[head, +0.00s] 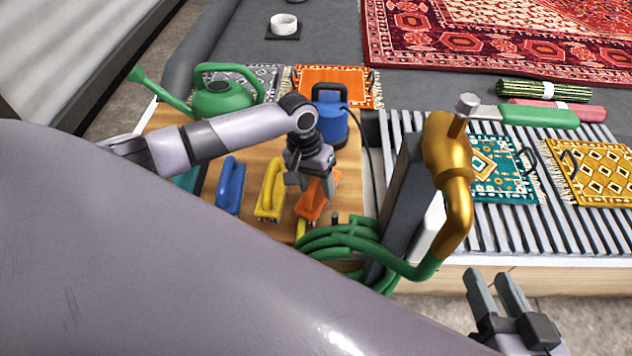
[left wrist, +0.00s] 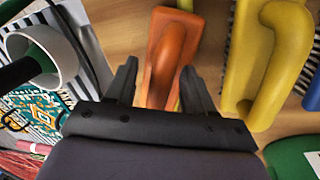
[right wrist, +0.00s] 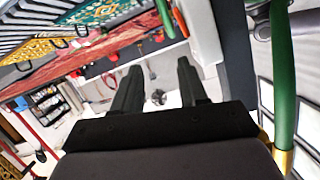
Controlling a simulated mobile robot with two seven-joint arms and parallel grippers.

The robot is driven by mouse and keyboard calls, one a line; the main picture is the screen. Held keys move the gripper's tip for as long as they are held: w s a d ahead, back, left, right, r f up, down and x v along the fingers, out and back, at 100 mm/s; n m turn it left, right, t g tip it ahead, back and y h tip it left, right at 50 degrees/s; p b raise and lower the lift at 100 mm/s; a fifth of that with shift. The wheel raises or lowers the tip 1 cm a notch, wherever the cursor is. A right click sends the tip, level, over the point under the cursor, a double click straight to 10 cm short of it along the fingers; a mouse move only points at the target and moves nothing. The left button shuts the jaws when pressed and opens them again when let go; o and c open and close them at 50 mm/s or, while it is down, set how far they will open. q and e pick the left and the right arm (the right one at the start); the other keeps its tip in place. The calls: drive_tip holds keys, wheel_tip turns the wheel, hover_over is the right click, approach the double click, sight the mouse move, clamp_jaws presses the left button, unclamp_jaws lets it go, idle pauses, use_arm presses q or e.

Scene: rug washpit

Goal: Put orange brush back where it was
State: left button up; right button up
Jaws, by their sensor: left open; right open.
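The orange brush (head: 312,200) lies on the wooden board at the right end of a row of brushes, right of the yellow brush (head: 269,190). My left gripper (head: 310,183) is directly over the orange brush in the head view and partly hides it. In the left wrist view the orange brush (left wrist: 170,60) lies between and beyond the two open fingers, its handle pointing toward them. Whether the fingers touch it I cannot tell. My right gripper (head: 497,295) is open and empty, in front of the slatted platform at the lower right.
A blue brush (head: 231,186), a green watering can (head: 222,98) and a blue container (head: 331,120) share the wooden board. A coiled green hose (head: 345,238) with a gold nozzle (head: 450,150) stands right of the orange brush. Small rugs lie on the slatted rack (head: 400,122).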

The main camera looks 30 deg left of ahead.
use_arm(q)
drive_tip(key=shift+r, duration=0.15)
drive_tip(key=r+p, duration=0.1)
drive_tip(key=r, duration=0.2)
drive_tip(key=a+r+p, duration=0.1)
drive_tip(key=r+p, duration=0.1)
drive_tip(key=r, duration=0.1)
wheel_tip(320, 180, up, 6)
drive_tip(key=a+p, duration=0.1)
drive_tip(key=p, duration=0.2)
drive_tip(key=shift+a, duration=0.2)
use_arm(e)
drive_tip(key=shift+s+d+r+g+h, duration=0.15)
drive_tip(key=shift+d+r+g+h, duration=0.15)
drive_tip(key=shift+r+g+h, duration=0.15)
use_arm(q)
drive_tip(key=shift+s+f, duration=0.1)
